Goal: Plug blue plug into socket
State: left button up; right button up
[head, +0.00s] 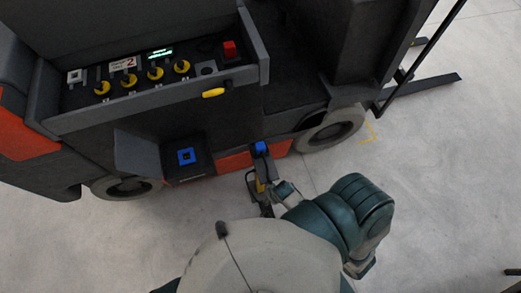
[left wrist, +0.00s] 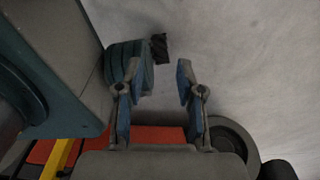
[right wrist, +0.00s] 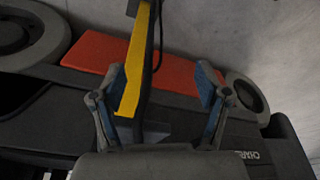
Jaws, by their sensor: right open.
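The blue plug (head: 261,148) is in front of the vehicle in the head view, to the right of the blue-framed socket (head: 186,156). It is apart from the socket. Below its blue end is a yellow part (head: 261,186); a dark cable hangs beside it. My right gripper (head: 266,202) is at the lower end of this part. In the right wrist view, my right gripper (right wrist: 160,78) is open, with the yellow part (right wrist: 134,70) between its fingers, nearer the left one. My left gripper (left wrist: 161,68) is open and empty in the left wrist view; I cannot make it out in the head view.
The dark vehicle carries a control panel (head: 155,82) with yellow knobs and a red button (head: 229,49). An orange panel (head: 232,161) and wheels (head: 330,129) are low on its side. A fork (head: 425,90) sticks out at the right. Grey floor (head: 440,180) is clear at right.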

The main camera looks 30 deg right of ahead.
pick_arm(q)
jog(key=a, duration=0.4)
pick_arm(e)
jog(key=w+a+r+y, duration=0.1)
jog(key=w+a+r, duration=0.15)
jog(key=r, duration=0.35)
jog(key=w+a+r, duration=0.2)
jog(key=w+r, duration=0.2)
jog(key=r, duration=0.2)
notch_tip(320, 180, up, 13)
jog(key=m+g+h, duration=0.1)
jog(key=m+g, duration=0.2)
jog(key=m, duration=0.2)
send_over(259, 145)
notch_tip(259, 145, down, 11)
jog(key=shift+a+r+b, duration=0.1)
jog(key=shift+r+b, duration=0.1)
jog(key=shift+b, duration=1)
pick_arm(q)
jog(key=w+d, duration=0.4)
jog(key=w, duration=0.1)
jog(key=shift+w+r, duration=0.4)
pick_arm(e)
jog(key=shift+f, duration=0.25)
